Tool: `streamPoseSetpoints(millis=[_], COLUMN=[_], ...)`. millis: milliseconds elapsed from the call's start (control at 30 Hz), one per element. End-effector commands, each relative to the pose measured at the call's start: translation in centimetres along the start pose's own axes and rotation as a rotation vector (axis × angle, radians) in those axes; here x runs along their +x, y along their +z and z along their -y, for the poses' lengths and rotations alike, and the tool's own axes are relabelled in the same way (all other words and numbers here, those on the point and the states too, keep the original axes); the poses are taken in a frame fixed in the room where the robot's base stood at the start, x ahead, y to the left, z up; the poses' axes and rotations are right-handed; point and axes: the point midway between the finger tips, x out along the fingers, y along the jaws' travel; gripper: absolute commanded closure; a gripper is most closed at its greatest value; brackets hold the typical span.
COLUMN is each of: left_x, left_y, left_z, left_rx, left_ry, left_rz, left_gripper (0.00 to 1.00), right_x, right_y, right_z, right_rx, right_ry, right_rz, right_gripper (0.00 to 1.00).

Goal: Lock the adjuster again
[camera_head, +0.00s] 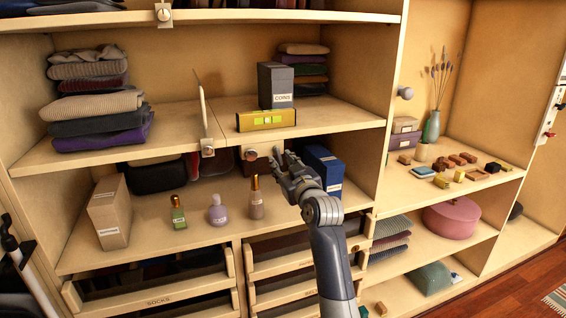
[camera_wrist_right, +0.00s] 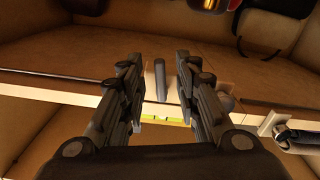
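The adjuster sits on the front edge of the middle shelf, partly hidden by my right gripper in the head view. In the right wrist view a dark grey upright lever (camera_wrist_right: 160,80) stands in front of a pale plate, between the two fingers. My right gripper (camera_wrist_right: 158,75) is open, one finger on each side of the lever, with a visible gap on both sides. It also shows in the head view (camera_head: 284,160), at the shelf edge.
A yellow spirit level (camera_head: 266,120) and a dark box (camera_head: 276,85) stand on the shelf above. Bottles (camera_head: 256,198) and a blue box (camera_head: 322,168) stand below, close to my right arm. Another bracket (camera_head: 207,147) sits on the shelf edge to the left.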

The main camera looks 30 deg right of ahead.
Motion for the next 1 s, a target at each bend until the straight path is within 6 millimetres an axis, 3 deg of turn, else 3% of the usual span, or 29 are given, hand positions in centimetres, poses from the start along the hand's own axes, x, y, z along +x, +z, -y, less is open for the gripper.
streamPoseSetpoints(millis=[333,467,500,733,1000], left_x=[-0.1,-0.1,-0.1,-0.3,-2.0], left_y=[-0.3,-0.3,-0.3,-0.3,-0.5], left_z=[0.0,0.0,0.0,0.0,0.1], left_rx=[0.000,0.000,0.000,0.000,0.000], left_ry=[0.000,0.000,0.000,0.000,0.000], left_rz=[-0.005,-0.005,-0.005,-0.005,-0.004], left_gripper=[0.12,0.12,0.12,0.12,0.12], right_x=[0.3,0.3,0.3,0.3,0.4], right_y=[0.0,0.0,0.1,-0.1,-0.2], right_z=[0.0,0.0,0.0,0.0,0.6], right_rx=[0.000,0.000,0.000,0.014,0.205], right_ry=[0.000,0.000,0.000,0.000,0.000], right_rz=[0.000,0.000,0.000,0.001,0.002], right_gripper=[0.70,0.97,1.00,1.00,1.00])
